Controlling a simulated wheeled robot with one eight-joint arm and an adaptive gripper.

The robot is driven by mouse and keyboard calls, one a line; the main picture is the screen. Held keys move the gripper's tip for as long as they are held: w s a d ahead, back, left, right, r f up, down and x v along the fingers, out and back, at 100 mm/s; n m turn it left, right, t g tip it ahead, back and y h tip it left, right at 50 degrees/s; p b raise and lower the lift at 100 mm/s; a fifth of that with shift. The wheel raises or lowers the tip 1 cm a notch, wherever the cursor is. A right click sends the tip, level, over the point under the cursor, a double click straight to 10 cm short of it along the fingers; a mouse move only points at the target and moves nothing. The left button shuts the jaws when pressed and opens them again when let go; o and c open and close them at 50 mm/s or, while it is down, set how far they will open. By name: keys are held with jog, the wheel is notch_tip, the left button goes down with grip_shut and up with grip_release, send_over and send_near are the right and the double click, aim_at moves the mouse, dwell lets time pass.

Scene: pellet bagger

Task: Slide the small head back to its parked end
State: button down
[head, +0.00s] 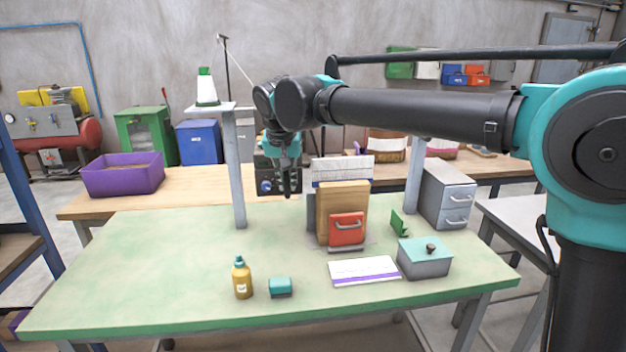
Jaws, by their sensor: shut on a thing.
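The small head (265,174) is a dark boxy unit with a blue round knob, left of the bag and right of the left grey post. My gripper (287,192) points down in front of it and is closed, apparently on a part of the head; the exact contact is too small and dark to see. My arm hides the upper part of the head and most of the rail between the posts.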

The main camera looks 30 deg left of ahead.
jog(key=shift+s+a, duration=0.6)
jog(key=shift+a, duration=0.3)
jog(key=shift+s+a, duration=0.55)
jog(key=shift+a, duration=0.3)
jog(key=c, duration=1.5)
grip_release()
jog(key=shift+c, duration=0.2)
jog(key=v, duration=1.2)
